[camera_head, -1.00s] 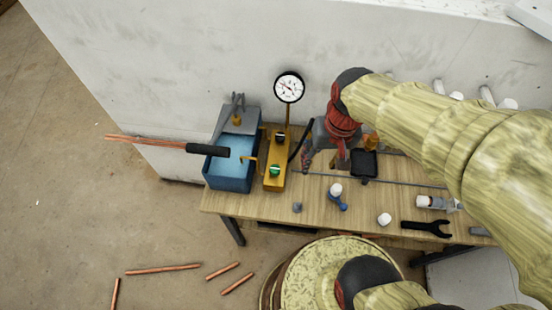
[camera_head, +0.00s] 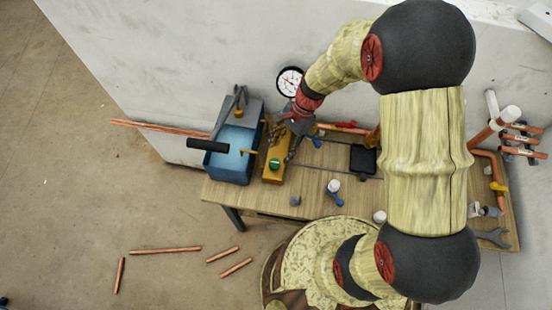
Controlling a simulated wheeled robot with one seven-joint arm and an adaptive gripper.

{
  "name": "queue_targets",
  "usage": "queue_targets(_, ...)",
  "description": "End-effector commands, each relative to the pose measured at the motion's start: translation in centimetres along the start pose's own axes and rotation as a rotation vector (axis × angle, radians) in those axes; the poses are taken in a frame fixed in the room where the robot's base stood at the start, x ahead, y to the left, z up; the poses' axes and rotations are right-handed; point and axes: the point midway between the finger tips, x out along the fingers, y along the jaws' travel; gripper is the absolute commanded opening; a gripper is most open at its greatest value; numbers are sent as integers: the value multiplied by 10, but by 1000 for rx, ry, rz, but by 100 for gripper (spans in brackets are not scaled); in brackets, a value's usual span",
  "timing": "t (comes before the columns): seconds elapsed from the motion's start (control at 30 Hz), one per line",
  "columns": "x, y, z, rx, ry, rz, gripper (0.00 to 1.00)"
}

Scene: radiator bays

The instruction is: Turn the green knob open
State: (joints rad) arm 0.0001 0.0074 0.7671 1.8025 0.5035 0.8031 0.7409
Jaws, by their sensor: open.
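The green knob (camera_head: 274,163) sits on top of the yellow block (camera_head: 273,177) of the test pump, near its front end. The block stands beside the blue water tank (camera_head: 228,168) on the workbench. My gripper (camera_head: 284,142) is above the bench, close behind and to the right of the green knob. Its jaws are open and look empty, apart from the knob as far as this view shows. The gripper and wrist hide the back part of the yellow block, where a dark knob stood in the earlier view. The round gauge (camera_head: 290,80) is partly covered by my arm.
A black-gripped lever (camera_head: 208,145) sticks out left over the tank. A blue-and-white valve (camera_head: 333,187), a grey fitting (camera_head: 295,201) and a black device (camera_head: 363,158) lie on the bench (camera_head: 315,181). Copper pipes with valves (camera_head: 497,150) stand at the right. Copper lengths (camera_head: 165,250) lie on the floor.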

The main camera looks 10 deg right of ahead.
Motion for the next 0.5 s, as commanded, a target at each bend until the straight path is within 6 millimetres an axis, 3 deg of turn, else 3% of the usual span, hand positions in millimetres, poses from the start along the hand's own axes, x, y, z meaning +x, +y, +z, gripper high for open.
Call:
queue_targets(0.3,49,1,0,-3,-2,3,46)
queue_targets(0.5,63,1,0,-2,0,2,46)
